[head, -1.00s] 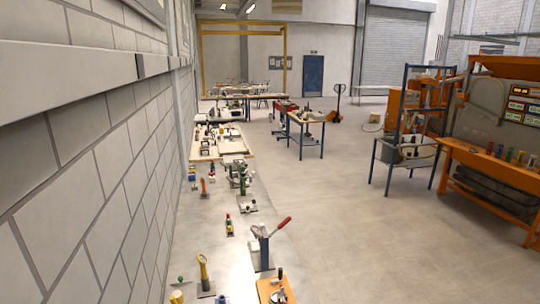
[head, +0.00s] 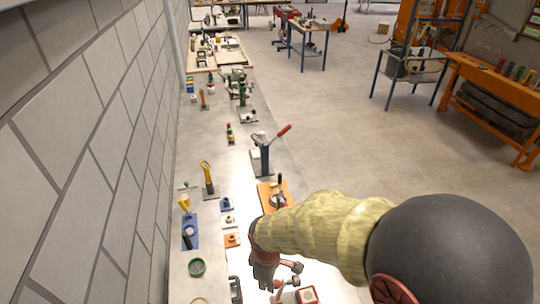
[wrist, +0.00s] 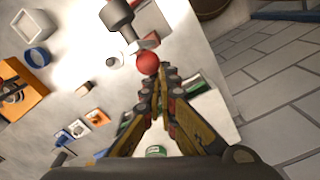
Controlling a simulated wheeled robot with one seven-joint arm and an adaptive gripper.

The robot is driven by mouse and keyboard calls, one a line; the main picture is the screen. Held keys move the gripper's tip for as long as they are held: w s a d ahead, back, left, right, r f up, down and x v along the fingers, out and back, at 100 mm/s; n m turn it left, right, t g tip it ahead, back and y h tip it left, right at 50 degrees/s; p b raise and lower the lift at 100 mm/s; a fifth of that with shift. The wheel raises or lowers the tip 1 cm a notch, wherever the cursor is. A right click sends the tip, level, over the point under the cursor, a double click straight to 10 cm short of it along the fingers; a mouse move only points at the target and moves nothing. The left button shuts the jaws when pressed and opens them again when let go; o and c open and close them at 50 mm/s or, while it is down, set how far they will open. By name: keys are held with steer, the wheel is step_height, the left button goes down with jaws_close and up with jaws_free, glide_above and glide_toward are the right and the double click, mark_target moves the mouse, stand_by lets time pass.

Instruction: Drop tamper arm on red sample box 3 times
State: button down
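In the wrist view my gripper (wrist: 160,78) has its two fingers converging, with the tips together and nothing seen between them. A red ball knob (wrist: 147,62) lies just beyond the tips; I cannot tell whether they touch. A small red box (wrist: 150,40) is partly visible behind the knob. In the head view my gripper (head: 266,282) hangs over the bench's near end, beside a pale box-like piece with red (head: 307,295). My arm hides part of the bench there.
A block wall (head: 80,150) borders the left side; open floor lies right.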

mark_target(278, 282)
steer(key=shift+w+d, duration=0.25)
steer(key=shift+d, duration=0.6)
steer(key=shift+w+d, duration=0.2)
steer(key=shift+d, duration=0.6)
steer(key=shift+r+p, duration=2.85)
steer(key=shift+r, duration=1.2)
steer(key=shift+f, duration=0.1)
